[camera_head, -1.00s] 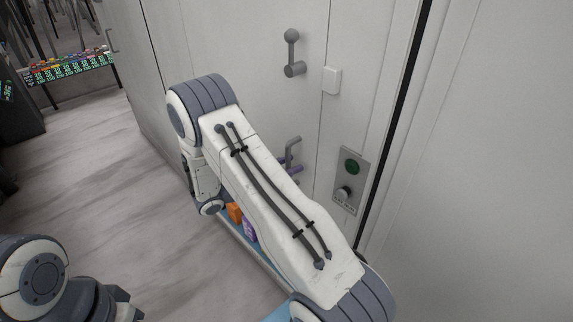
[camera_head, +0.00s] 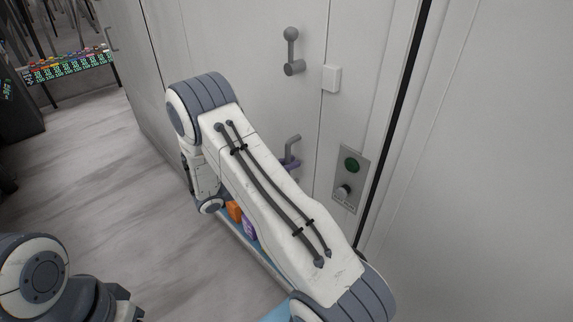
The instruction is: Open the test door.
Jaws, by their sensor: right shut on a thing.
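The light grey door (camera_head: 250,60) stands in front of me and looks closed. It has an upper lever handle (camera_head: 291,52) and a lower lever handle (camera_head: 293,143). My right arm crosses in front of the door and hides part of it. My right gripper (camera_head: 289,164), showing only as purplish finger parts past the arm's edge, is at the lower handle and shut on it; the contact is mostly hidden. My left gripper (camera_head: 122,304) is at the bottom left, away from the door, and its jaws are too cut off to read.
A panel with a green button (camera_head: 352,165) and a knob (camera_head: 343,191) is right of the handles. A small white box (camera_head: 331,79) is above it. An orange item (camera_head: 234,211) and a purple item (camera_head: 249,228) sit low behind my arm. Grey floor is clear at left.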

